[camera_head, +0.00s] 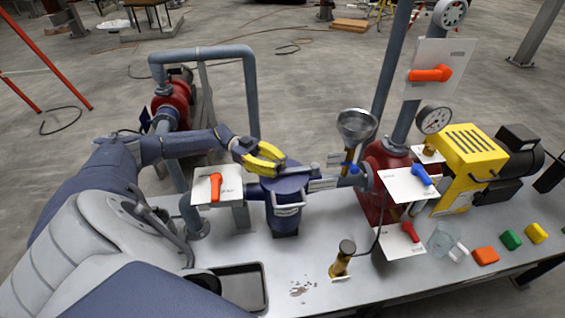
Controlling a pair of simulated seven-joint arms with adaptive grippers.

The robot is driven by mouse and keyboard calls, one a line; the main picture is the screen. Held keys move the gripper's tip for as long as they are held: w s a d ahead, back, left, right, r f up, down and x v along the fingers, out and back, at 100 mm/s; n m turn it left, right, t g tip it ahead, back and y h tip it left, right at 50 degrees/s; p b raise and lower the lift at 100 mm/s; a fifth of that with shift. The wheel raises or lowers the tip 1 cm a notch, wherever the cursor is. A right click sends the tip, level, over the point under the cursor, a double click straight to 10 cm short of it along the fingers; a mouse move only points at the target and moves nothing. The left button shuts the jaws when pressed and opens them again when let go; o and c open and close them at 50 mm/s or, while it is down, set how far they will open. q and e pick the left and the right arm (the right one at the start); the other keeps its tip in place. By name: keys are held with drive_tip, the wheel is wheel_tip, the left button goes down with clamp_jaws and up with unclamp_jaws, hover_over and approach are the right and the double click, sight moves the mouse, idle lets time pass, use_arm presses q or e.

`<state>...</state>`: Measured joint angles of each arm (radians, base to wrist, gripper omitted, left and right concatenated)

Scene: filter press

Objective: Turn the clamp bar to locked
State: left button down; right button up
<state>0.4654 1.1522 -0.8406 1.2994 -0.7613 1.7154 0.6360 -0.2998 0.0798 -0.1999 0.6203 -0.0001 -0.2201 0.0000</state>
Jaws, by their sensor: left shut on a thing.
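The filter housing (286,205) is a blue-grey cylinder with a lid, standing on the bench left of the middle. The clamp bar (296,171) is a grey bar lying across the top of the lid. My left gripper (277,165), with yellow fingers, comes in from the left over the lid and is shut on the clamp bar near its left end. The fingers hide part of the bar. I cannot tell from this view whether the bar sits in its locked position. My right gripper is not in view.
White plates with an orange handle (215,188), a blue handle (422,174) and a red handle (410,232) stand nearby. A funnel (356,126) rises right of the housing. A brass-based tool (342,260), a dark tray (240,287) and coloured blocks (485,256) occupy the bench front.

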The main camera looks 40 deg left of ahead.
use_arm(q)
drive_tip(key=shift+w+a+r+m+g, duration=0.25)
drive_tip(key=shift+r+m+g, duration=0.05)
drive_tip(key=shift+r, duration=0.1)
drive_tip(key=c, duration=1.4)
unclamp_jaws()
drive_tip(key=o, duration=0.3)
drive_tip(key=shift+f, duration=0.2)
drive_tip(key=shift+s, duration=0.1)
drive_tip(key=shift+s+a, duration=0.2)
drive_tip(key=shift+a, duration=2.8)
drive_tip(key=shift+s+a, duration=0.15)
drive_tip(key=shift+a, duration=2.8)
